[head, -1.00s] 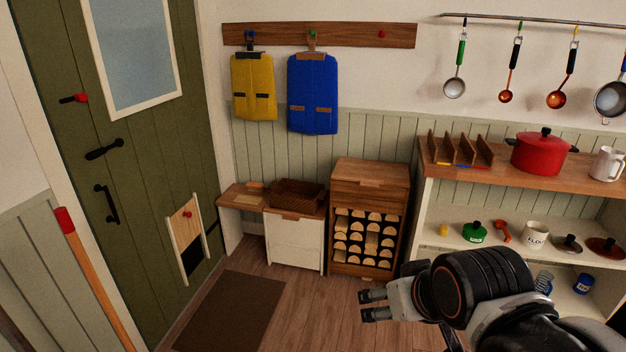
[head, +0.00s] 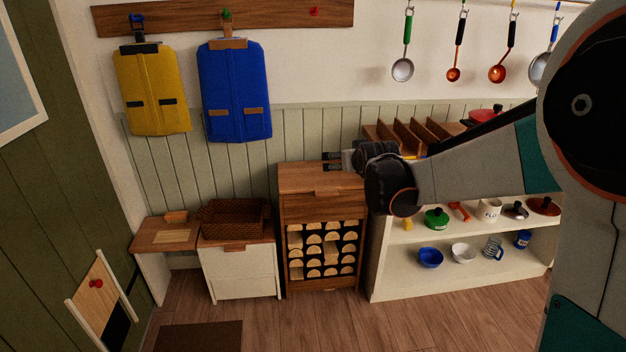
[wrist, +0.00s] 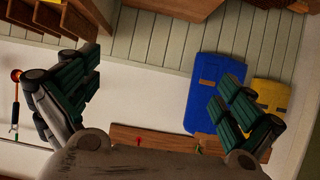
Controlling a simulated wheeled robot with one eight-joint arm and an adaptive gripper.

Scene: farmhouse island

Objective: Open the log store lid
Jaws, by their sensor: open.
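The log store (head: 321,235) is a brown wooden cabinet with several cut logs stacked behind its open front. Its lid (head: 318,178) is the flat wooden top, lying closed, with a small handle tab (head: 328,192) at the front edge. My gripper (head: 334,161) is above the back right part of the lid in the head view, pointing left; I cannot tell the exact height. In the wrist view my gripper (wrist: 155,100) has its fingers wide apart with nothing between them. A wooden surface shows at the top of that view, partly cut off.
A white chest (head: 242,272) with a woven basket (head: 234,217) on it stands left of the log store. A shelf unit (head: 395,275) with pots and bowls stands close on the right.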

